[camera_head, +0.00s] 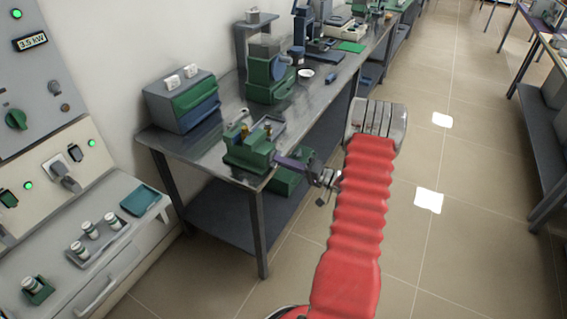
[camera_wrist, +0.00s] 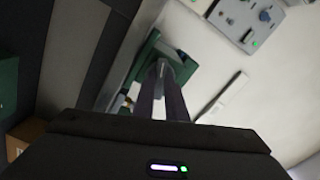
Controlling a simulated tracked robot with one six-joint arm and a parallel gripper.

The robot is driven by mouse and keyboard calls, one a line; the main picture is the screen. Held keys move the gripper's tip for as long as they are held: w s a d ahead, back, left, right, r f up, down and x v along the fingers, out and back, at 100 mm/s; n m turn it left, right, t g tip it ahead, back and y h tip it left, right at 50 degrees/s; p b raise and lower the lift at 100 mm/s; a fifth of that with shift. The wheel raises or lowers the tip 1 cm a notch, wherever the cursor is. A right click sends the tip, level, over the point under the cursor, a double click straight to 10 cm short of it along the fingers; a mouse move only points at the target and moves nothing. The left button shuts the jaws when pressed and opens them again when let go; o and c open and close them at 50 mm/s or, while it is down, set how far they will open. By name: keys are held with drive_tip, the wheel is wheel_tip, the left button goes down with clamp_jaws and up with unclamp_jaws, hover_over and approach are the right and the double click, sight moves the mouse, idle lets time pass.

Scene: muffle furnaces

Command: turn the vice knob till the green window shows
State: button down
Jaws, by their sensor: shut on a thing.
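The green vice (camera_head: 248,152) stands on the front end of the metal bench, with small brass-coloured parts on top. My gripper (camera_head: 277,159) reaches in from the right, and its dark fingers end at the vice's right side. In the wrist view the two fingers (camera_wrist: 162,68) run close together up to the green vice (camera_wrist: 140,62). They are shut on the vice knob, which is mostly hidden between the fingertips. I cannot make out a green window in either view.
The metal bench (camera_head: 205,150) carries a green-and-blue drawer box (camera_head: 182,100) and a green machine (camera_head: 268,75) behind the vice. A control panel (camera_head: 40,120) stands at the left. The tiled floor (camera_head: 450,240) is clear on the right.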

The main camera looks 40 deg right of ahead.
drive_tip(key=shift+d+f+m, duration=0.1)
drive_tip(key=shift+f+m, duration=0.05)
drive_tip(key=shift+m, duration=15.45)
drive_tip(key=c, duration=1.8)
unclamp_jaws()
